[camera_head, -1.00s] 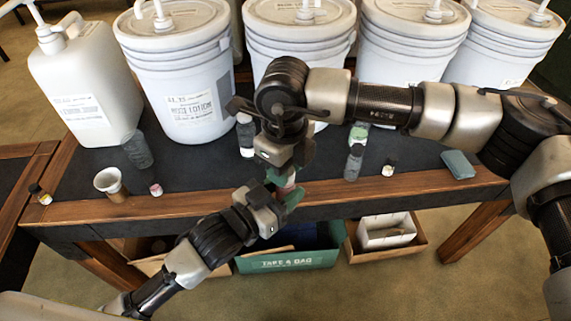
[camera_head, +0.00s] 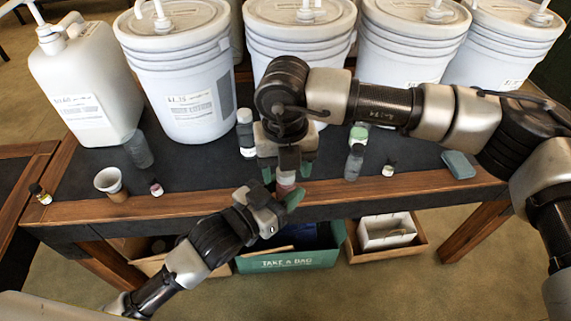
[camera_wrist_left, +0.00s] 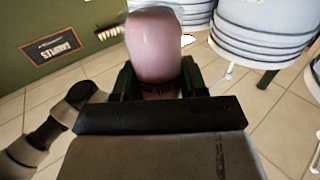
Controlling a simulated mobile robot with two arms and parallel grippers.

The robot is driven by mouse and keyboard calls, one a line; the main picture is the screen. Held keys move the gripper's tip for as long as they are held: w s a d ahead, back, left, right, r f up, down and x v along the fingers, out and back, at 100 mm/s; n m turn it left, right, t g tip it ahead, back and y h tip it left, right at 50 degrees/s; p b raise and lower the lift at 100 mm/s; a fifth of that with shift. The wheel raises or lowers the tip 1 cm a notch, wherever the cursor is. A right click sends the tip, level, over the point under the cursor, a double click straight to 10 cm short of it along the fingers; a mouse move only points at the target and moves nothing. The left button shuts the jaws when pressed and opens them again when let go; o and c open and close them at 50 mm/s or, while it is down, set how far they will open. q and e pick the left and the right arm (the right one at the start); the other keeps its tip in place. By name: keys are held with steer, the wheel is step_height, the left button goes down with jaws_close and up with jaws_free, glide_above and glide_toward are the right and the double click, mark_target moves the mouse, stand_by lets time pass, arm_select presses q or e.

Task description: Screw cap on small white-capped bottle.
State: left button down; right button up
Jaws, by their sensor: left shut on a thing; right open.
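My left gripper (camera_head: 281,200) is shut on a small pink bottle (camera_head: 286,180), held in front of the table edge. In the left wrist view the bottle (camera_wrist_left: 153,45) is a rounded pink body between my left fingers (camera_wrist_left: 158,85). My right gripper (camera_head: 286,170) is directly above it, pointing down, with its green-tipped fingers apart on either side of the bottle's upper end. The bottle's top is partly hidden by the right gripper, so I cannot tell whether a white cap sits on it.
Large white pump buckets (camera_head: 180,70) line the back of the dark table. A green box (camera_head: 290,262) and a wooden tray (camera_head: 400,244) are below.

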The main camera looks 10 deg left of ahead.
steer(key=shift+r, duration=2.2)
steer(key=shift+c, duration=0.3)
steer(key=n, duration=0.6)
steer(key=shift+r, duration=0.4)
steer(key=n, duration=0.3)
steer(key=r+n, duration=0.1)
steer(key=n, duration=0.2)
steer(key=shift+n, duration=0.3)
steer(key=n, duration=0.6)
steer(key=shift+r, duration=0.4)
steer(key=n, duration=0.4)
steer(key=shift+r, duration=0.2)
steer(key=n, duration=0.3)
steer(key=shift+r+n, duration=0.25)
steer(key=shift+n, duration=0.15)
